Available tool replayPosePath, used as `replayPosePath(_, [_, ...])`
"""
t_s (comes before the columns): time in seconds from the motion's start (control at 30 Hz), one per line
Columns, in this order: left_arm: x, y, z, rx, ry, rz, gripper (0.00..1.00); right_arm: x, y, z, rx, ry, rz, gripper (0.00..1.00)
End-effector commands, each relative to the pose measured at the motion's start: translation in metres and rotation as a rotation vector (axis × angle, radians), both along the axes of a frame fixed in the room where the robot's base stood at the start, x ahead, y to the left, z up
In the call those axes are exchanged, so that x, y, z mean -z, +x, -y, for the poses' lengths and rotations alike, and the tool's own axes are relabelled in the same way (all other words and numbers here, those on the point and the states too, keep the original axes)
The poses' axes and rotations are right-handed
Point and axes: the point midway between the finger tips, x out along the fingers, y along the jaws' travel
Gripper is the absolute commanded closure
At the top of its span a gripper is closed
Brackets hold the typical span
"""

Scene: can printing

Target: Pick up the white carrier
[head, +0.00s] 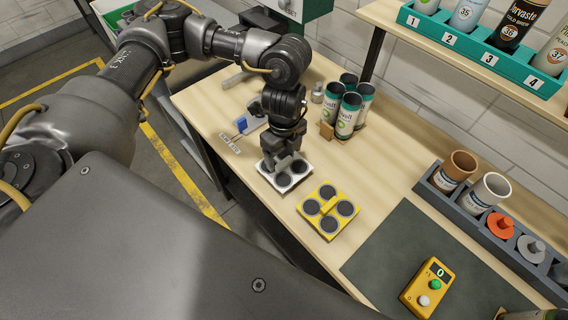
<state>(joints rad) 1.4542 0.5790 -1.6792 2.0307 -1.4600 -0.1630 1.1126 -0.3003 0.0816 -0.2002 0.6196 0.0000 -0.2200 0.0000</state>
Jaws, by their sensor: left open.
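The white carrier (297,182) lies flat on the wooden table near its front edge. It is a small plate with dark round recesses. My left gripper (284,166) is directly above it, pointing down, and is open. The gripper hides the far part of the carrier. I cannot tell whether the fingers touch it. A yellow carrier (328,210) with several dark round recesses and a raised handle lies just to the right. My right gripper does not show.
Several green-and-white cans (347,116) stand behind the gripper. A blue object (256,111) lies to the left. A dark mat (402,247) with a yellow control box (426,287) is at right. A grey holder (437,189) and a teal rack (436,29) stand at the back.

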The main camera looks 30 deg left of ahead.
Motion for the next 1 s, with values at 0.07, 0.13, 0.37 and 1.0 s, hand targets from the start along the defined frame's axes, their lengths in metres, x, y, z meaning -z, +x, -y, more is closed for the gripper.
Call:
replayPosePath(0.07, [0.01,-0.001,0.0,-0.002,-0.001,-0.003,0.24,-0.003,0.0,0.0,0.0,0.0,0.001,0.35])
replayPosePath(0.13, [0.017,-0.001,0.0,-0.002,-0.001,-0.003,0.24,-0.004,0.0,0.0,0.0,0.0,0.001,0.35])
replayPosePath(0.37, [0.023,0.0,0.0,0.0,0.0,0.001,0.24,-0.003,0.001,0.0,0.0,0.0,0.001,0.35])
replayPosePath(1.0, [0.022,0.0,0.0,0.0,0.0,0.001,0.71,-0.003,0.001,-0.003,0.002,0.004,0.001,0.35])
